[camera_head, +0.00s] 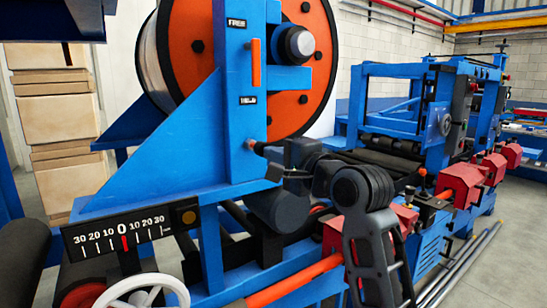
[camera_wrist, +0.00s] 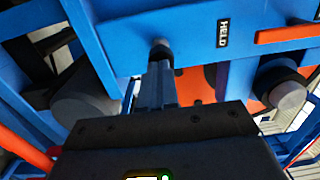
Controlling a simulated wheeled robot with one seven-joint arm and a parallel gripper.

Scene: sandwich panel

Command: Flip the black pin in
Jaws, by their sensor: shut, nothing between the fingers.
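A short black pin (camera_wrist: 160,48) sticks out of the blue upright in the wrist view, below the white-on-black HELD label (camera_wrist: 222,33). My gripper (camera_wrist: 157,75) is shut and empty, its fingertips right at the pin's end; I cannot tell whether they touch. In the head view my gripper (camera_head: 262,148) reaches the blue upright (camera_head: 238,125) from the right, below the HELD label (camera_head: 247,100). The pin is mostly hidden there by the fingers. An orange bar (camera_head: 256,63) stands upright on the same post, between the FREE label (camera_head: 237,22) and the HELD label.
A large orange reel (camera_head: 190,40) with a black and grey hub (camera_head: 297,44) stands behind the upright. A scale (camera_head: 130,230) and white handwheel (camera_head: 142,292) are at lower left. An orange-red tube (camera_head: 295,280) runs below my arm. Blue roller stands (camera_head: 400,70) are at right.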

